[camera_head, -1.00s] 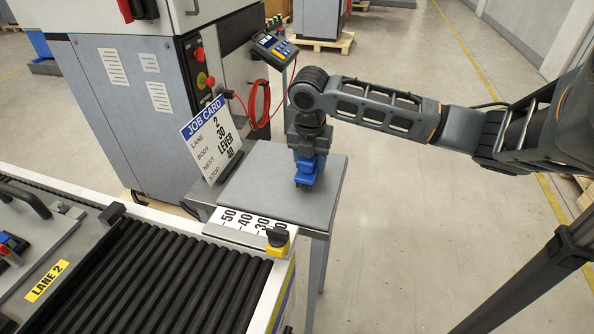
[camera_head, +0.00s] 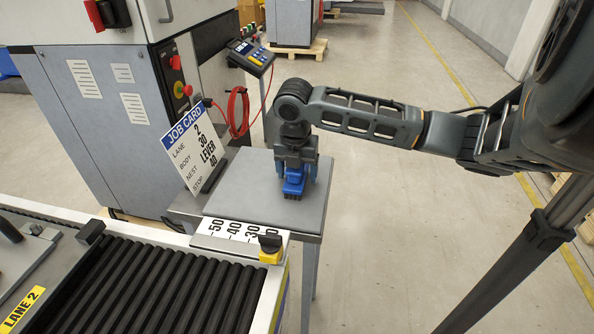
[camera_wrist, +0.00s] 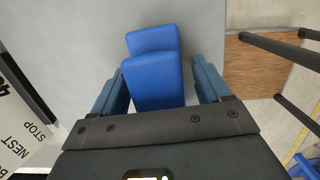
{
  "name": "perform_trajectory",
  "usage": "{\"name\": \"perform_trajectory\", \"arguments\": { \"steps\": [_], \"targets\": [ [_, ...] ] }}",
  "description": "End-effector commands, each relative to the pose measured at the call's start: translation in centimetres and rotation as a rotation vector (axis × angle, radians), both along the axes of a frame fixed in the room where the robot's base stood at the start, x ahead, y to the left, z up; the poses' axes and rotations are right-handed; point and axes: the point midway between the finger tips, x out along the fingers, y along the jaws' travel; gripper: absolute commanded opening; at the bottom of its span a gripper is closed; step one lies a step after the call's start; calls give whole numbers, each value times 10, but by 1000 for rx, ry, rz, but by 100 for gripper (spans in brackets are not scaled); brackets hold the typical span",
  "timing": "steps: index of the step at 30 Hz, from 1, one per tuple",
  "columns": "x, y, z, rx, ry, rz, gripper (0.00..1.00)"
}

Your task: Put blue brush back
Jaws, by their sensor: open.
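The blue brush (camera_head: 292,186) is on the grey side table (camera_head: 240,200), with its dark bristle end at the tabletop. In the wrist view the blue brush (camera_wrist: 155,82) shows as two blue blocks, one overlapping the other. My gripper (camera_head: 295,172) is above the table, pointing down, with its fingers on either side of the brush. In the wrist view my gripper (camera_wrist: 163,78) is open, with a gap between the brush and the right finger. The left finger is close to the brush; I cannot tell whether it touches.
A job card (camera_head: 196,146) stands at the table's left edge. A number strip (camera_head: 237,232) and a yellow-black knob (camera_head: 270,248) lie in front, beside the roller conveyor (camera_head: 150,285). A red coiled cable (camera_head: 236,112) hangs behind. The tabletop around the brush is clear.

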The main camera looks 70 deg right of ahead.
Motion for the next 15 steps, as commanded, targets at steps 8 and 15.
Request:
{"name": "perform_trajectory", "arguments": {
  "steps": [8,15],
  "targets": [
    [0,0,7,-1,-1,0,76],
    [0,6,48,-3,-2,2,76]
  ]
}}
